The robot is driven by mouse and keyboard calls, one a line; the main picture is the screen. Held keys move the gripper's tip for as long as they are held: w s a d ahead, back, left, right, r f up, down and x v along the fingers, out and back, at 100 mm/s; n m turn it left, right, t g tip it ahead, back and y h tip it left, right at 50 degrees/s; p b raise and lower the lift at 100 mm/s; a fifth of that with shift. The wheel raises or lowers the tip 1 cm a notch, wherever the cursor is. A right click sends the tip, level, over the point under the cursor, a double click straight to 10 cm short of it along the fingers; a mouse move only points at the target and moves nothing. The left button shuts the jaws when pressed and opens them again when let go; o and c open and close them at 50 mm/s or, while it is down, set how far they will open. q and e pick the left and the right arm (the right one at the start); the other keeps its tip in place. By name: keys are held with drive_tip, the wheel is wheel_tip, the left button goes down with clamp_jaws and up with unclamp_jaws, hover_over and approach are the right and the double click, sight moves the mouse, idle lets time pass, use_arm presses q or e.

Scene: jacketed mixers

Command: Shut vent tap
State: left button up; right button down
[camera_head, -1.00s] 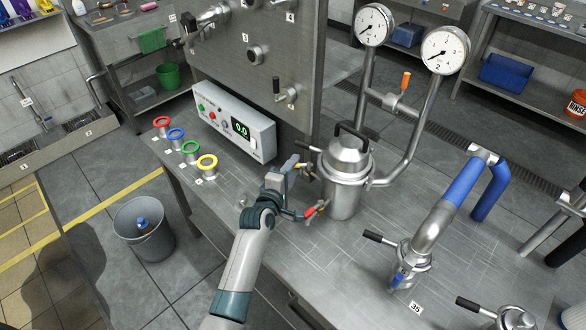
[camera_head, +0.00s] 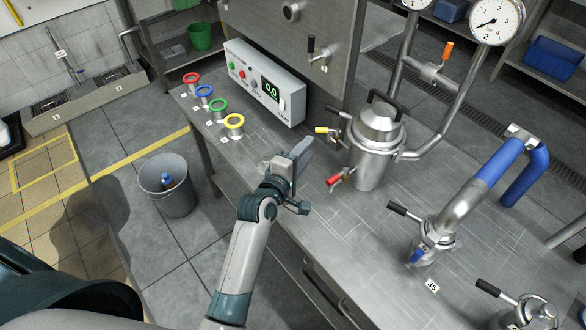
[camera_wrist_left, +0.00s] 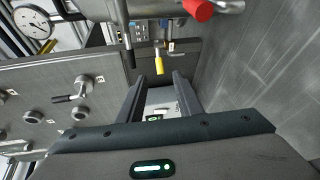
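The steel jacketed vessel (camera_head: 375,150) stands on the bench with a black lid handle. On its left side are a tap with a yellow lever (camera_head: 322,130) pointing left and a lower tap with a red lever (camera_head: 334,180). Which one is the vent tap I cannot tell. My left gripper (camera_head: 302,152) is left of the vessel, apart from both levers. In the left wrist view its fingers (camera_wrist_left: 160,82) are spread with nothing between them. The yellow lever (camera_wrist_left: 159,62) shows beyond the tips, and the red lever (camera_wrist_left: 198,10) is at the top. My right gripper is not in view.
An orange-handled valve (camera_head: 447,52) sits on the gauge piping. A control box (camera_head: 264,82) and several coloured rings, including a yellow one (camera_head: 233,122), are at the back left. A blue-sleeved pipe (camera_head: 492,168) stands right. Bare bench top lies in front of the vessel.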

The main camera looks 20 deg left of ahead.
use_arm(q)
drive_tip(key=b+v, duration=0.1)
drive_tip(key=v, duration=0.6)
drive_tip(key=shift+s, duration=0.15)
